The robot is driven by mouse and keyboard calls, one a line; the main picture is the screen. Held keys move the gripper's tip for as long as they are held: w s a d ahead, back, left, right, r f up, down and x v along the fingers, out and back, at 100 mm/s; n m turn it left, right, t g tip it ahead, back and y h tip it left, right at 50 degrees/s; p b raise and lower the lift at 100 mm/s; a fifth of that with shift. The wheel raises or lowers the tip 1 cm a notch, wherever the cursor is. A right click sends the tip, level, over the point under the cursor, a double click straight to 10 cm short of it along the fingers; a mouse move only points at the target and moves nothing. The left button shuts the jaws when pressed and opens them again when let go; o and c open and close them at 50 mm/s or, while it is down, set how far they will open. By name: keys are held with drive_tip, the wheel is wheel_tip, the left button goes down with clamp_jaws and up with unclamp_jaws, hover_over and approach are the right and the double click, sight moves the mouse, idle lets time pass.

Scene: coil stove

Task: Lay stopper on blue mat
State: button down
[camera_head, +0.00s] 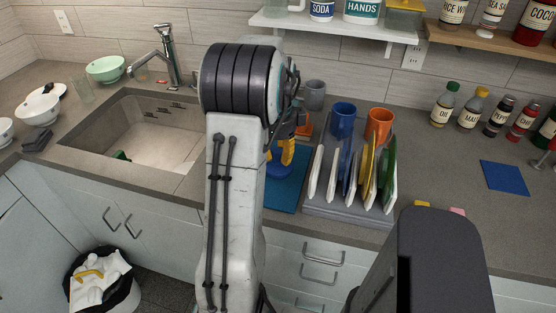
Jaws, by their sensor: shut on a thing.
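My gripper (287,152), with yellow fingers, is partly hidden behind my arm, above a blue mat (287,195) left of the dish rack. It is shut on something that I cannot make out. A darker blue rounded item (278,167) shows beside and below the fingers; I cannot tell whether they touch it. I cannot pick out the stopper for certain. A second, smaller blue mat (505,178) lies flat and bare on the counter at the right.
A grey dish rack (345,212) with upright plates, a blue mug (342,120) and an orange mug (379,125) stands right of my gripper. The sink (140,135) is at left. Several bottles (497,115) line the back right.

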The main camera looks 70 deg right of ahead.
sight(278, 165)
drive_tip(key=shift+f+p, duration=0.25)
drive_tip(key=shift+p, duration=0.2)
drive_tip(key=shift+f, duration=1.45)
drive_tip(key=shift+f, duration=0.1)
drive_tip(key=c, duration=0.9)
unclamp_jaws()
drive_tip(key=shift+r, duration=0.2)
